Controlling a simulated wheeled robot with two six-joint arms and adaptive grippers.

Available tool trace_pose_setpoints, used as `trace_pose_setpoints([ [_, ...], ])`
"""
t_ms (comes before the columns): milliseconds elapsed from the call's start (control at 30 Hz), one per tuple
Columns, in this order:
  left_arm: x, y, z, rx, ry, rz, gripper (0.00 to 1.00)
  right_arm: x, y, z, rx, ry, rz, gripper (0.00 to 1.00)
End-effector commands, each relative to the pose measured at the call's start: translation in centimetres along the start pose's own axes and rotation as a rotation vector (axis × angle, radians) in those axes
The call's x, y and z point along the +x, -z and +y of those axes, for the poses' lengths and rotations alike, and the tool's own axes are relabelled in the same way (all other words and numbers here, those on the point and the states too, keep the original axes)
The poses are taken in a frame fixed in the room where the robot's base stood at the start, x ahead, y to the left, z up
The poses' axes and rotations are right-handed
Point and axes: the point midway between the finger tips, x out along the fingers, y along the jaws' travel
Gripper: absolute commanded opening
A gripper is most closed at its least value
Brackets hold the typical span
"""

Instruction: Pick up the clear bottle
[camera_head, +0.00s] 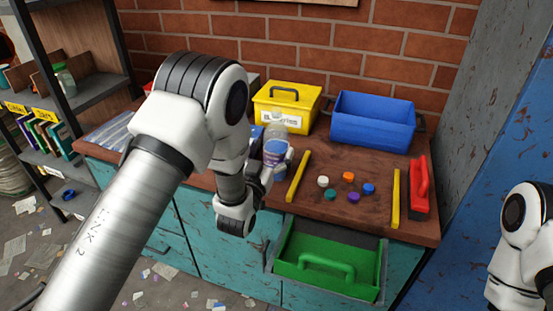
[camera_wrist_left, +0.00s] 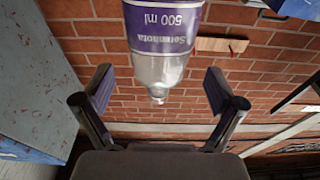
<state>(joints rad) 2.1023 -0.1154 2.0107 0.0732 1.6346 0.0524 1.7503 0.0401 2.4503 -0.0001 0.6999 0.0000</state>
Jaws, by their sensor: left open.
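The clear bottle (camera_head: 276,131) has a purple-blue label and stands upright at the workbench's left part, in front of the yellow box. In the left wrist view the bottle (camera_wrist_left: 162,68) shows upside down, its label reading "500 ml", with its narrow neck between the two spread fingers. My left gripper (camera_head: 279,165) is at the bottle, its fingers open; it also shows in the left wrist view (camera_wrist_left: 158,86). Gaps show on both sides of the neck there. The arm and gripper hide part of the bottle's lower end. My right gripper is out of view.
A yellow box (camera_head: 287,92) and a blue bin (camera_head: 373,122) stand behind. Two yellow bars (camera_head: 298,176) flank several coloured caps (camera_head: 330,195). A red-handled tool (camera_head: 419,187) lies at the right. A green tray (camera_head: 327,283) sits in the open drawer below.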

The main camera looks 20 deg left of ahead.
Motion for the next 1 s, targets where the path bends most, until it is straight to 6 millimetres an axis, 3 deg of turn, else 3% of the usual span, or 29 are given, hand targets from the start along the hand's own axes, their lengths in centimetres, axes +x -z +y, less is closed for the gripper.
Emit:
trace_pose_setpoints([
  [233,4.2,-0.2,0.0,-0.001,0.000,-0.001,0.94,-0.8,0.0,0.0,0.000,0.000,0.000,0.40],
  [467,4.7,-0.3,0.0,0.000,0.000,-0.005,0.94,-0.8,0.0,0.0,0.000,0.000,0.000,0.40],
  [500,4.7,-0.3,0.0,0.000,0.000,-0.006,0.91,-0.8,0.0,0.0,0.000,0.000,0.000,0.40],
  [767,4.7,-0.4,0.0,0.000,0.001,-0.006,0.00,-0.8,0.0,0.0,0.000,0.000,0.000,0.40],
  [1000,4.7,-0.2,0.0,0.000,0.001,-0.004,0.00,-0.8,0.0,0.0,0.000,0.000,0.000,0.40],
])
